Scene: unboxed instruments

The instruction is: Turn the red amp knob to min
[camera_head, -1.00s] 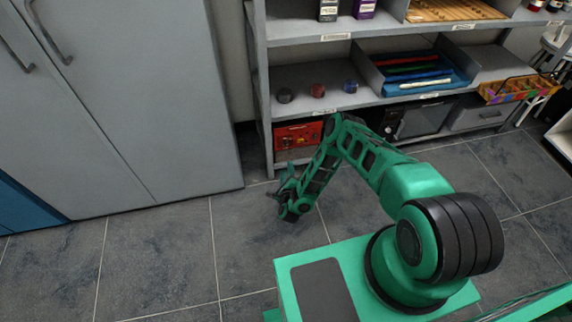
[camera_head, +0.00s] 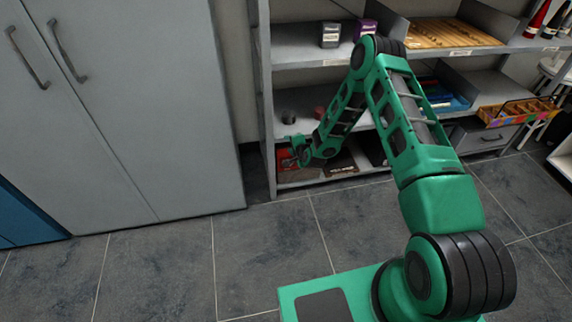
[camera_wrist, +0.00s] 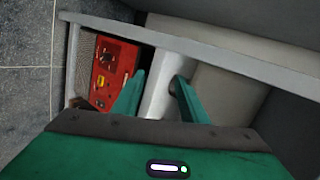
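The red amp (camera_head: 284,160) stands on the bottom shelf at its left end, partly hidden by my gripper in the head view. In the wrist view the red amp (camera_wrist: 112,66) shows its red face, with a grille along its left side, small dark controls and a yellow patch. I cannot make out a separate knob or its setting. My gripper (camera_head: 300,150) is in front of the shelf near the amp. In the wrist view my gripper (camera_wrist: 160,88) has its two green fingers apart and empty, with the left finger overlapping the amp's right edge.
The grey shelf's edge (camera_wrist: 215,58) runs across the wrist view close to the fingers. Above the amp, a dark round item (camera_head: 289,117) sits on the middle shelf. A grey cabinet (camera_head: 130,110) stands at the left. The floor (camera_head: 265,240) in front is clear.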

